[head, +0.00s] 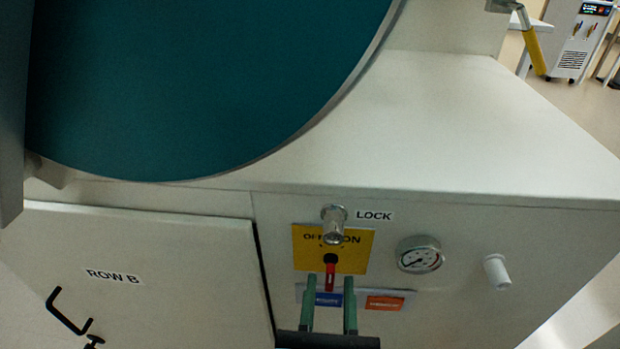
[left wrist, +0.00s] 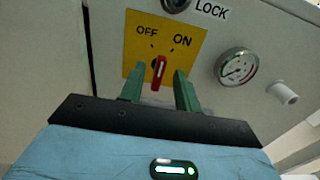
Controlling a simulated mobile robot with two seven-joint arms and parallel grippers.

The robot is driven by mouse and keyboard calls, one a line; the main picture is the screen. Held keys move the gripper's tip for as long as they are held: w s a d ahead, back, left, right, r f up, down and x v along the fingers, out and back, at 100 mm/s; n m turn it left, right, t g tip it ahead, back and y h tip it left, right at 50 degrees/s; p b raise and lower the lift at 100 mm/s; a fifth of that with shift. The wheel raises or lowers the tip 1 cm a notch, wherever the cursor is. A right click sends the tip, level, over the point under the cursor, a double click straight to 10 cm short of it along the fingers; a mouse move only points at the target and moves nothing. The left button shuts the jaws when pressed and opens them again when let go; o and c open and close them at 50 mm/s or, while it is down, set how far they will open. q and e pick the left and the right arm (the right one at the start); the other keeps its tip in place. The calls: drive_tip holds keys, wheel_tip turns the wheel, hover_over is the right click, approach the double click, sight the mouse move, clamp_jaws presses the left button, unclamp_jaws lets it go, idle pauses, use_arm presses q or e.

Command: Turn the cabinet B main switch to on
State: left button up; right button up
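The main switch (head: 330,275) is a red handle on a yellow plate (head: 358,256) marked OFF and ON, on the front panel of the cabinet. It also shows in the left wrist view (left wrist: 158,72), standing roughly along the middle; I cannot tell which mark it points to. My left gripper (head: 330,285) is open, with one green finger on each side of the red handle. In the left wrist view its fingertips (left wrist: 158,80) show a gap to the handle on both sides. My right gripper is not in view.
A round metal lock (head: 334,222) labelled LOCK sits just above the switch plate. A gauge (head: 419,255) and a white knob (head: 497,271) are to the right. Blue and orange labels (head: 385,303) sit below. A ROW B door (head: 150,255) with a black handle is at left.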

use_arm(q)
drive_tip(key=shift+w, duration=0.55)
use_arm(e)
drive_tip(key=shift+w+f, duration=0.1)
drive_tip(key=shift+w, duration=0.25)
use_arm(q)
clamp_jaws()
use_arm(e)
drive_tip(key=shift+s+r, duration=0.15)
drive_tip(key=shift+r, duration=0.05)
